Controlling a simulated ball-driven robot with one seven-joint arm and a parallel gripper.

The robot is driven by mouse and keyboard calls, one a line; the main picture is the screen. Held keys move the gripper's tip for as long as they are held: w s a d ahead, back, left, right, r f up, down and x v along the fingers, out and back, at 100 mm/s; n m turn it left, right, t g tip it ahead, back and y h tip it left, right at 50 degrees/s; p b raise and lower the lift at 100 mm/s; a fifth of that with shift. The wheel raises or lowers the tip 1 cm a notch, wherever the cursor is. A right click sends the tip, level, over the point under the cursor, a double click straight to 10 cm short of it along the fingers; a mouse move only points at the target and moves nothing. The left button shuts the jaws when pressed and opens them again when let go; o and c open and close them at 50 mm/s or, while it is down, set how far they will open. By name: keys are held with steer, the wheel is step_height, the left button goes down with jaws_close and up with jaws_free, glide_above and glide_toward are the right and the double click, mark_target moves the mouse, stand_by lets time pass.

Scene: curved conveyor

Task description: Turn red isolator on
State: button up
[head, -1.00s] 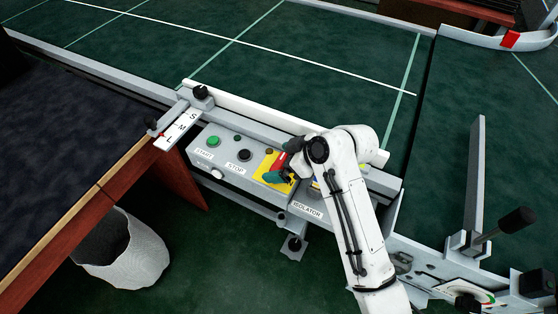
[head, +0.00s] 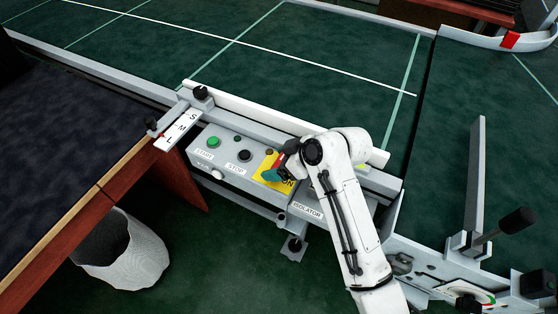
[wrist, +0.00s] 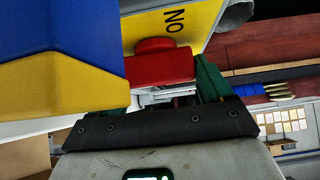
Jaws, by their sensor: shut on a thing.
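The red isolator handle (wrist: 160,68) is mounted on a yellow plate (wrist: 187,22) marked "ON"; in the head view this yellow plate (head: 286,184) is on the grey control panel, with the handle mostly hidden by my arm. My gripper (head: 274,172) is at the plate, its green fingertips low over it. It is shut on the red handle. In the wrist view a green finger shows at the handle's right side; the other finger is mostly hidden behind a large blue-and-yellow piece.
The blue-and-yellow piece (wrist: 70,55) is close on the left of the wrist view. The panel also has a green start button (head: 213,142), a black stop button (head: 244,155) and an "ISOLATOR" label (head: 307,210). A black lever (head: 515,220) stands at the right.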

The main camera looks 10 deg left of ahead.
steer(key=shift+m+t+p, duration=0.3)
steer(key=shift+p, duration=0.05)
steer(key=shift+r+m+t+p, duration=0.15)
steer(key=shift+m+t+p, duration=0.15)
steer(key=shift+m+p, duration=0.25)
steer(key=shift+s+m+t+h+p, duration=0.1)
steer(key=shift+m+t+h+p, duration=0.75)
steer(key=shift+m+p, duration=0.35)
steer(key=m+t+h, duration=0.1)
steer(key=m, duration=0.1)
steer(key=m+t+h+p, duration=0.1)
steer(key=m, duration=0.1)
steer(key=shift+a+f+m+h, duration=0.1)
steer(key=shift+f+m+h, duration=0.15)
steer(key=shift+h, duration=0.1)
steer(key=m+t+h+b, duration=0.1)
steer(key=m+h+b, duration=0.1)
steer(key=m+h, duration=0.2)
steer(key=shift+f+m+b, duration=0.1)
steer(key=shift+m+b, duration=0.25)
steer(key=shift+m, duration=0.35)
steer(key=shift+m+h+b, duration=1.4)
steer(key=shift+m+h, duration=0.1)
steer(key=shift+m, duration=0.4)
steer(key=shift+g, duration=0.25)
steer(key=o, duration=1)
steer(key=shift+c, duration=0.2)
